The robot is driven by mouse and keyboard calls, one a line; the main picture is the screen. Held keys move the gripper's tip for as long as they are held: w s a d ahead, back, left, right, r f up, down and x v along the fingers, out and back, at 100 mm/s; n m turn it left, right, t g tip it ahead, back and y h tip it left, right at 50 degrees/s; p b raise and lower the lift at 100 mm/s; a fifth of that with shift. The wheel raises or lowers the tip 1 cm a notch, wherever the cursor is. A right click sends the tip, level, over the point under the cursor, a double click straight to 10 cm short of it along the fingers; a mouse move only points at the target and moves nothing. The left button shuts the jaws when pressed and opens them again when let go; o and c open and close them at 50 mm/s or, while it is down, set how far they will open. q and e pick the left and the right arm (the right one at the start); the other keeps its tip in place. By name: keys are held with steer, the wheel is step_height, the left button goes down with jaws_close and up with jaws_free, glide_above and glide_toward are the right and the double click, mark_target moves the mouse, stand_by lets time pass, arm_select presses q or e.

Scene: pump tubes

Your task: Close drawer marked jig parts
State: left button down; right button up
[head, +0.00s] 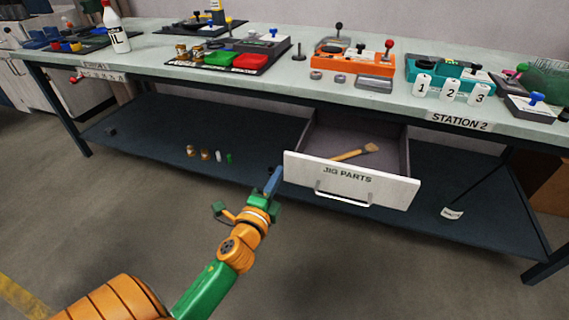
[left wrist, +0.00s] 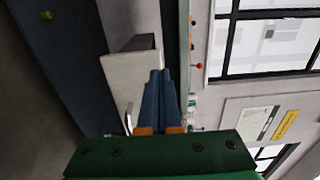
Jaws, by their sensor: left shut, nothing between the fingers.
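The drawer marked JIG PARTS (head: 347,177) is pulled open under the bench, with a white front and a silver bar handle (head: 343,199). A brush with a wooden handle (head: 356,152) lies inside it. My left gripper (head: 274,178) is shut and empty, just left of the drawer front's left edge; I cannot tell if it touches. In the left wrist view the blue fingers (left wrist: 163,85) are together, with the white drawer front (left wrist: 125,75) beside them and part of the handle (left wrist: 128,120) showing. My right gripper is not in view.
The bench top (head: 330,98) carries an orange fixture (head: 352,58), a teal fixture (head: 440,76), red and green trays (head: 250,61) and a white bottle (head: 116,30). Small parts (head: 205,155) stand on the dark lower shelf (head: 150,130). The floor in front is clear.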

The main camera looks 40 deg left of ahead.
mark_target(288, 156)
arm_select(q)
steer(key=shift+x, duration=2.65)
steer(key=shift+w+f, duration=0.1)
steer(key=shift+w, duration=0.05)
